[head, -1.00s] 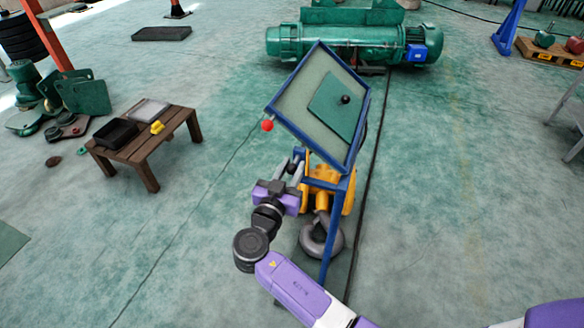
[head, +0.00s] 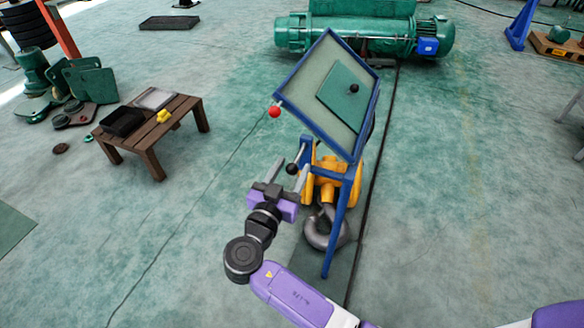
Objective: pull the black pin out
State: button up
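A black ball knob (head: 292,169), which looks like the end of the black pin, shows at the left side of the yellow hook block (head: 328,181). The pin's shaft is not clearly seen. My gripper (head: 292,166) is at the left of the block, its two grey fingers apart on either side of the knob. A gap seems to show between the fingers and the knob; contact cannot be told. A second black knob (head: 354,88) is on the green plate of the tilted panel (head: 312,96) above. A red knob (head: 274,112) is at the panel's left corner.
The blue stand (head: 337,225) holds the panel, close to the right of my gripper. A grey hook (head: 325,230) hangs under the block. A wooden table (head: 150,150) with trays is at left; a green hoist (head: 360,38) is behind.

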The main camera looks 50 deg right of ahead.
jog(key=b+v, duration=0.1)
jog(key=v, duration=0.6)
jog(key=shift+s+a+b, duration=0.15)
jog(key=shift+a+b, duration=0.15)
jog(key=shift+b, duration=0.05)
dwell(0.5)
